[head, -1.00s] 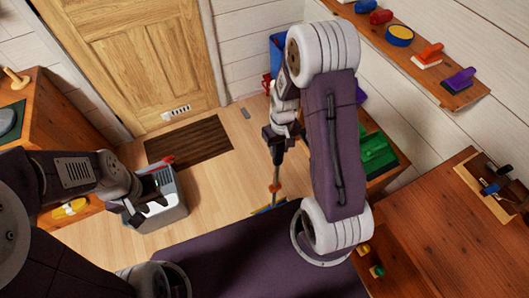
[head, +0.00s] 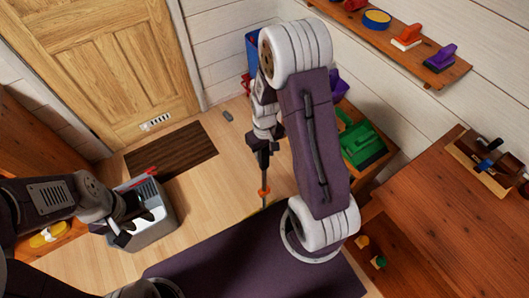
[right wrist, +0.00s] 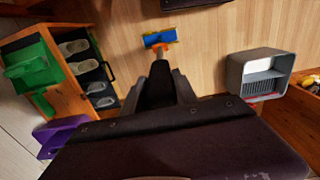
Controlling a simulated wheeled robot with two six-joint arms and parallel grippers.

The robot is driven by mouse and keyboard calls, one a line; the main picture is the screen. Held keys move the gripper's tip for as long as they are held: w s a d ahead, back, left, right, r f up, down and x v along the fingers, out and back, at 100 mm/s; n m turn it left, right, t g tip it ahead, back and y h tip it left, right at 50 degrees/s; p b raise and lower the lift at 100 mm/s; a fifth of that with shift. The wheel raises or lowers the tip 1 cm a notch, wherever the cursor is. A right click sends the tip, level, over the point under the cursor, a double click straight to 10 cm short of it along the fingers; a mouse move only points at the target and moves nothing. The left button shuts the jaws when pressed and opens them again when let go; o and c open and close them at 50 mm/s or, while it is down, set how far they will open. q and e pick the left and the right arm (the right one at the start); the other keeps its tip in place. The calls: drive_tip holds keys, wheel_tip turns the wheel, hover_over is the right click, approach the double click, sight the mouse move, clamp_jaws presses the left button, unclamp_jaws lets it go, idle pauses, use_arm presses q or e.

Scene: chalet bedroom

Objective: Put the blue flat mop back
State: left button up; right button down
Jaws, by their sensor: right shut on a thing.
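The blue flat mop shows in the head view as a thin handle (head: 264,174) with an orange joint, hanging down from my right gripper (head: 262,148). My right gripper is shut on the handle. The mop's flat head (right wrist: 160,37), blue with yellow edging, shows in the right wrist view over the wooden floor; whether it touches the floor I cannot tell. In the head view my own purple body hides most of the head. My left gripper (head: 138,224) is empty, its fingers apart, in front of the grey bucket (head: 160,236).
A dark doormat (head: 172,150) lies before the wooden door. A blue bin (head: 252,48) stands by the wall behind my right arm. A green dustpan (head: 362,145) lies on a low wooden unit at right. A wall shelf (head: 440,72) holds brushes. A wooden bench (head: 430,210) fills the right.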

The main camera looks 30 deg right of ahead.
drive_tip(key=shift+s+a+f, duration=0.1)
drive_tip(key=shift+s+f, duration=0.05)
drive_tip(key=shift+f, duration=0.25)
drive_tip(key=c, duration=1.2)
unclamp_jaws()
drive_tip(key=shift+o, duration=1.2)
drive_tip(key=shift+w+f, duration=0.15)
drive_tip(key=shift+w, duration=0.05)
wheel_tip(320, 180, up, 14)
drive_tip(key=p, duration=0.3)
drive_tip(key=shift+f, duration=0.25)
drive_tip(key=s+a+r+m+t+p, duration=0.1)
drive_tip(key=s+a+r+p, duration=0.3)
drive_tip(key=s, duration=0.3)
drive_tip(key=shift+s+a+r, duration=0.15)
drive_tip(key=shift+s+a, duration=0.2)
drive_tip(key=shift+a, duration=0.05)
